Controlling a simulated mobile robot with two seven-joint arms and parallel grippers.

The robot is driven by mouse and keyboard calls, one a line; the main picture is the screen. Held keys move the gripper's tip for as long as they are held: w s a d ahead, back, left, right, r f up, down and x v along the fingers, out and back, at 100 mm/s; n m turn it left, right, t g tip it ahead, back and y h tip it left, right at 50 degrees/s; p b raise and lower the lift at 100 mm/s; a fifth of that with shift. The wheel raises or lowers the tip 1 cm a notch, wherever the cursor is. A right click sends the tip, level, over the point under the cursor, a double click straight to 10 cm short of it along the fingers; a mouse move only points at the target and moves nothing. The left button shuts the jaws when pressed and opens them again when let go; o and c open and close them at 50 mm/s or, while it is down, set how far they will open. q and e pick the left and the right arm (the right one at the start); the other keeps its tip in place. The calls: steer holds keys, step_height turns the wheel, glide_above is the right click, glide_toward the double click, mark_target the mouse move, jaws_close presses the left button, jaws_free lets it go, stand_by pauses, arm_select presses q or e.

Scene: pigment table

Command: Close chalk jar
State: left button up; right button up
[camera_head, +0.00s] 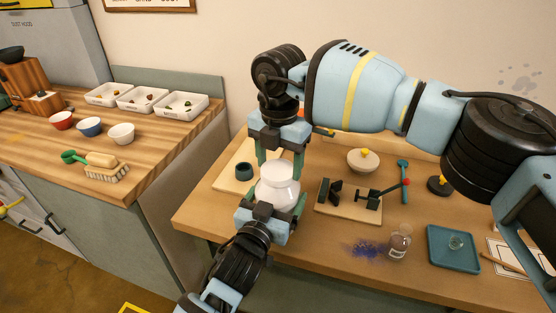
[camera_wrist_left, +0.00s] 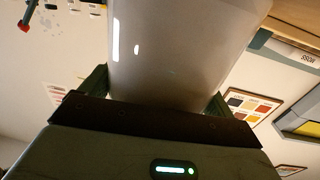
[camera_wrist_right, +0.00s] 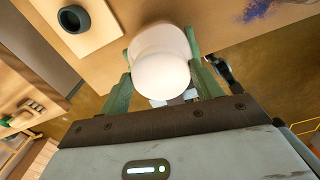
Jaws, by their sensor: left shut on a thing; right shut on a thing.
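The chalk jar (camera_head: 277,194), a pale glassy jar, is held upright in the air above the front left of the work table. My left gripper (camera_head: 271,203) is shut on its body from the front; the jar's side fills the middle of the left wrist view (camera_wrist_left: 182,50). The white lid (camera_head: 279,170) sits at the jar's top, between the fingers of my right gripper (camera_head: 279,159), which is shut on it from above. The rounded lid also shows in the right wrist view (camera_wrist_right: 161,76). Whether the lid is fully seated cannot be told.
A board with a dark ring (camera_head: 244,171) lies behind the jar, left. A wooden counter stands left.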

steer(key=m, duration=0.6)
steer(key=shift+d+r, duration=0.15)
steer(key=m, duration=0.6)
steer(key=shift+s+m, duration=0.15)
steer(key=shift+m, duration=0.15)
steer(key=o, duration=1)
steer(key=shift+c, duration=0.2)
steer(key=shift+r, duration=2.1)
steer(key=shift+c, duration=0.4)
